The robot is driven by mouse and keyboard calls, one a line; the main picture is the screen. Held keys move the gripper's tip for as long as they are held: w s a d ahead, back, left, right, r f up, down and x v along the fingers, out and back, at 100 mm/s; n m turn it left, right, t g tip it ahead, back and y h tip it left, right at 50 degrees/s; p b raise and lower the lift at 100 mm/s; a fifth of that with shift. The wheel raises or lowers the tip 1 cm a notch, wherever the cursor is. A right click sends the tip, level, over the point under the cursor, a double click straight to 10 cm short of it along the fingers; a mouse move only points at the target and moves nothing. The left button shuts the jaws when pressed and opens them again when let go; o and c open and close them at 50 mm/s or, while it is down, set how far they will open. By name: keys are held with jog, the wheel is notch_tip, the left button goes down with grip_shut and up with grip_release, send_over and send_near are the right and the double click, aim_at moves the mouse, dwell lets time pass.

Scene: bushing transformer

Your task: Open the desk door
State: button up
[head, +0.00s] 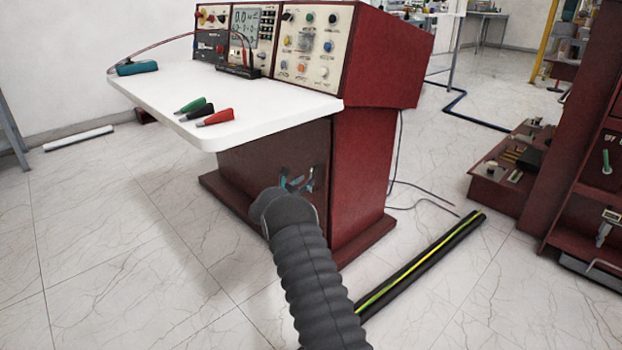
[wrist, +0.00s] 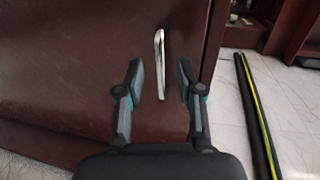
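The desk (head: 362,150) is dark red with a white top (head: 255,108). Its brown-red door (head: 262,165) is below the top and looks closed. A shiny upright metal handle (wrist: 159,63) is on the door near its right edge in the wrist view. My gripper (wrist: 160,80) is open, with one finger on each side of the handle's line. The handle stands beyond the fingertips, and its lower end reaches between them; I cannot tell the exact depth. In the head view my gripper (head: 300,180) is in front of the door and hides the handle.
A black bar with a yellow-green stripe (head: 420,265) lies on the floor right of the desk. A red rack (head: 580,130) stands at the right.

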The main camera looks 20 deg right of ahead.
aim_at(311, 176)
jog(key=shift+x, duration=2.15)
grip_shut()
